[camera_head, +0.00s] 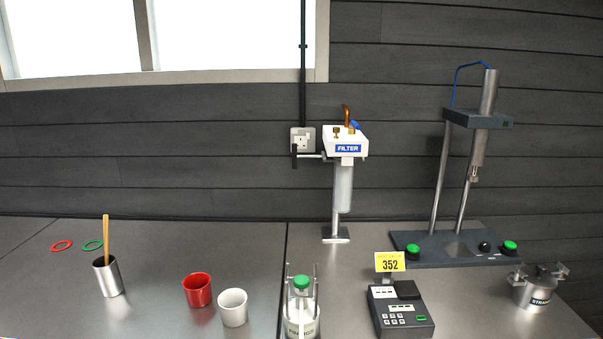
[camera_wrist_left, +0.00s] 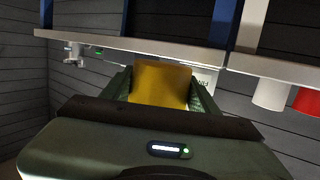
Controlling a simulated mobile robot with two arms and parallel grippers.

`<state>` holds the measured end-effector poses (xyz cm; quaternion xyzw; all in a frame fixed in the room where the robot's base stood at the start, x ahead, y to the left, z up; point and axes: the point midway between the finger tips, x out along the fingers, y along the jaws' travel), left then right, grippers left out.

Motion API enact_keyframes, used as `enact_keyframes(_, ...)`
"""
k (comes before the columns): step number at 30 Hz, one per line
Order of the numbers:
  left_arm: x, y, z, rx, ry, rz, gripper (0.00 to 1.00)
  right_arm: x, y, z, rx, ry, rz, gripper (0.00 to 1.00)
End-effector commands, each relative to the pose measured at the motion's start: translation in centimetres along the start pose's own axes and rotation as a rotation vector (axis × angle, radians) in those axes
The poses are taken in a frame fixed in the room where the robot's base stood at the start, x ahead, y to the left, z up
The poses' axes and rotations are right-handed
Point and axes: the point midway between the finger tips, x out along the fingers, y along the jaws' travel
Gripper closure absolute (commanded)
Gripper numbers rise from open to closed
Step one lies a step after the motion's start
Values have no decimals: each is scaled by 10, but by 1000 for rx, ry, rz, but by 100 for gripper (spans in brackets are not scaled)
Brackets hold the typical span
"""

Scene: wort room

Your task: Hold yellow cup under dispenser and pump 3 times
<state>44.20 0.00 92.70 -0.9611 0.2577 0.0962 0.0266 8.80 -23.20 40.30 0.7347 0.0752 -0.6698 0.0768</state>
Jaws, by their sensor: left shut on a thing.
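The dispenser (camera_head: 301,318) is a white container with a green pump head (camera_head: 301,283) between upright metal rods. It stands at the bottom middle of the head view, its base cut off. The yellow cup (camera_wrist_left: 160,84) shows only in the left wrist view, between the two fingers of my left gripper (camera_wrist_left: 162,90), which is shut on it. A white body with partly hidden lettering (camera_wrist_left: 206,78) is just behind the cup and right fingertip; it looks like the dispenser. I cannot tell whether the cup is under its outlet. My right gripper is in neither view.
A white cup (camera_head: 233,307) and a red cup (camera_head: 198,290) stand left of the dispenser. A steel pot with a stick (camera_head: 108,277) is farther left. A keypad device (camera_head: 400,312) stands right, and a filter (camera_head: 344,185) behind. The counter's edge (camera_wrist_left: 130,46) crosses the wrist view.

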Motion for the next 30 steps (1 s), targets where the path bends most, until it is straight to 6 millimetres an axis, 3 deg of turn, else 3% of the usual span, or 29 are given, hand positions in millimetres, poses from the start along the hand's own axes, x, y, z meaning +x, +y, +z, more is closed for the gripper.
enact_keyframes(6, 22, -15, -22, 2, 3, -1, 84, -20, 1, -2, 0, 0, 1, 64)
enact_keyframes(15, 58, -36, -24, 0, 2, -1, 84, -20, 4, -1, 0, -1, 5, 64)
enact_keyframes(30, 63, -39, -24, -1, 1, -1, 84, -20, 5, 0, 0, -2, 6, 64)
